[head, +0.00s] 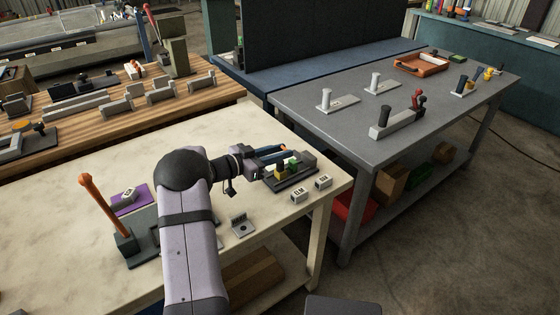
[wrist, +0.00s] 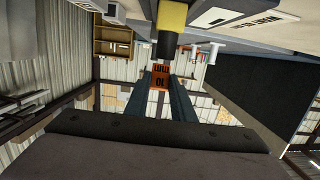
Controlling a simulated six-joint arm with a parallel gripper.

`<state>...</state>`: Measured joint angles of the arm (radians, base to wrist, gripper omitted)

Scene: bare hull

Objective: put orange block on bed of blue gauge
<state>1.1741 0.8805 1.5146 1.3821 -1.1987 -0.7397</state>
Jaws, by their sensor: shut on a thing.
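My gripper (head: 284,150) is over the right end of the cream table, just above a dark grey fixture with green and yellow parts (head: 290,174). In the wrist view its two dark blue fingers (wrist: 161,84) are shut on the orange block (wrist: 160,77), which has dark print on its face. The block's height above the fixture cannot be told.
Two small labelled grey blocks (head: 298,195) lie by the table's right edge. A grey bracket (head: 242,226), a purple pad (head: 130,199) and an orange upright handle (head: 93,197) are nearer my arm. A grey table (head: 345,130) with posts and an orange tray (head: 421,66) stands beyond.

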